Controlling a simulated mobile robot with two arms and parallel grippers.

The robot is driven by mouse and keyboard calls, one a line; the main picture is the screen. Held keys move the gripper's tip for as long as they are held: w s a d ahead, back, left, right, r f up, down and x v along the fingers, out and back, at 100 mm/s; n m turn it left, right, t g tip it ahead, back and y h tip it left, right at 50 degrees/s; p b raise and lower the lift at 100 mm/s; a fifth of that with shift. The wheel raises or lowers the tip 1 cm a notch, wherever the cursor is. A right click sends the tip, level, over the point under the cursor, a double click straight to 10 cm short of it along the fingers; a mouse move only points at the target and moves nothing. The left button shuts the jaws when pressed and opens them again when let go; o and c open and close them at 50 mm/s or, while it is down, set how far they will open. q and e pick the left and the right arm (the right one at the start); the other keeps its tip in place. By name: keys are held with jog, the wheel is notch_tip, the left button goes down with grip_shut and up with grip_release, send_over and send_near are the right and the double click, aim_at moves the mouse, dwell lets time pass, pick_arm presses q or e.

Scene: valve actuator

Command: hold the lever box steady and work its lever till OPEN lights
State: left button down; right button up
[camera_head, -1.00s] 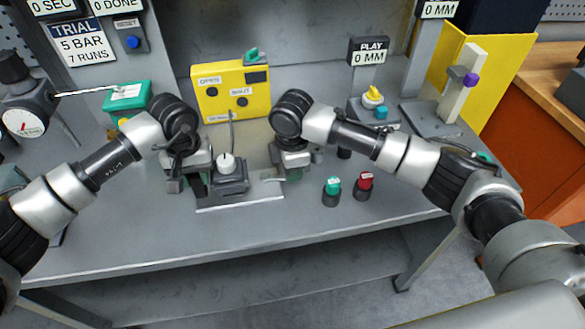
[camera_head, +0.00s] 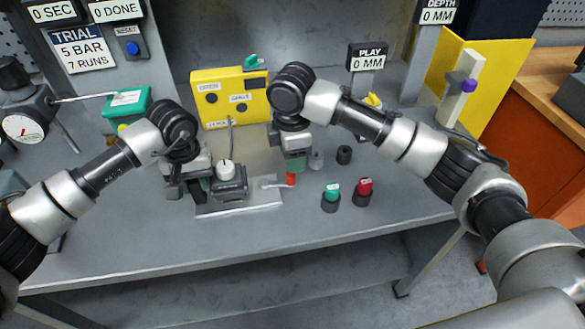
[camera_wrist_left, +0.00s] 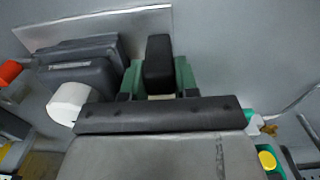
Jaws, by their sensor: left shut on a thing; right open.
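The lever box (camera_head: 230,184) is a dark grey box with a white round cap, on a pale plate (camera_head: 240,208). Its lever (camera_head: 272,186) reaches right to an orange tip (camera_head: 291,179), which also shows at the left edge of the left wrist view (camera_wrist_left: 10,72). My left gripper (camera_head: 194,190) is at the box's left side. In the wrist view its green fingers (camera_wrist_left: 160,78) are shut on a black upright block (camera_wrist_left: 158,58) beside the box. My right gripper (camera_head: 294,168) is open, pointing down just above the orange tip. The yellow panel (camera_head: 222,88) has OPEN and SHUT lamps, both dark.
A green button (camera_head: 331,192) and a red button (camera_head: 364,187) stand right of the lever. A dark knob (camera_head: 344,155) and the PLAY display (camera_head: 367,56) are behind. A green box (camera_head: 127,102) and dial gauge (camera_head: 22,126) are at left. The front of the table is clear.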

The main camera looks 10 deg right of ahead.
notch_tip(320, 180, up, 5)
jog(key=shift+r, duration=0.1)
dwell(0.6)
jog(key=f+y, duration=0.1)
jog(key=f, duration=0.3)
jog(key=f+y, duration=0.2)
jog(key=f, duration=0.2)
jog(key=f+y, duration=0.1)
jog(key=f, duration=0.3)
jog(key=shift+a+y, duration=0.2)
jog(key=shift+y, duration=0.1)
jog(key=shift+r, duration=0.1)
grip_shut()
